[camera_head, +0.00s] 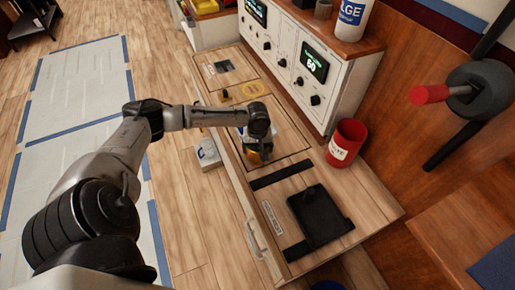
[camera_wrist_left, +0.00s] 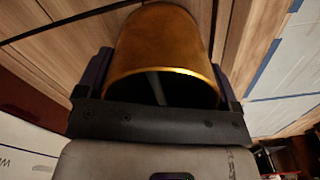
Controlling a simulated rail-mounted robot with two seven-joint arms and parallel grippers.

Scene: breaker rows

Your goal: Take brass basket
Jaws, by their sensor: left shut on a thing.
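The brass basket (camera_wrist_left: 165,45) is a gold cup-shaped cylinder that fills the upper middle of the left wrist view. Its open rim faces my wrist, and the inside is dark with a pale streak. My left gripper (camera_wrist_left: 163,80) is shut on it, with one dark finger on each side. In the head view my left gripper (camera_head: 258,153) is over the middle of the wooden bench. The basket is small there and mostly hidden by the gripper. My right gripper is not in view.

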